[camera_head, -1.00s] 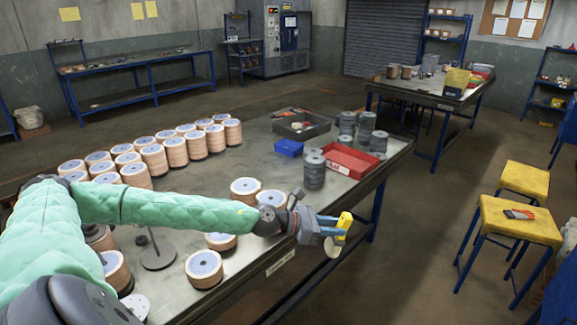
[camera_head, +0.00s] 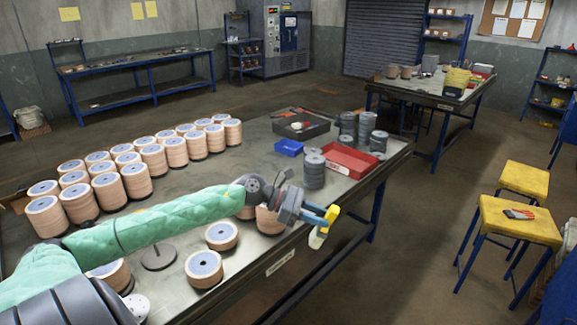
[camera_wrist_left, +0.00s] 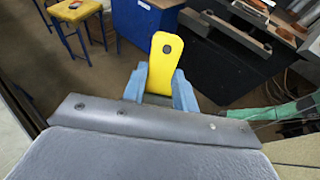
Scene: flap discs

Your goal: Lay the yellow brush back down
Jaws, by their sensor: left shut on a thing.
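The yellow brush (camera_head: 330,217) is in the jaws of my left gripper (camera_head: 316,214), past the front edge of the near workbench (camera_head: 262,268). In the left wrist view the brush's yellow handle (camera_wrist_left: 164,62) stands up between the two blue fingers of the left gripper (camera_wrist_left: 160,85), which are shut on it. A pale part of the brush hangs below the fingers in the head view. The right gripper is not in view.
Several stacks of flap discs (camera_head: 135,178) fill the left of the bench. Yellow stools (camera_head: 520,217) stand on the floor to the right.

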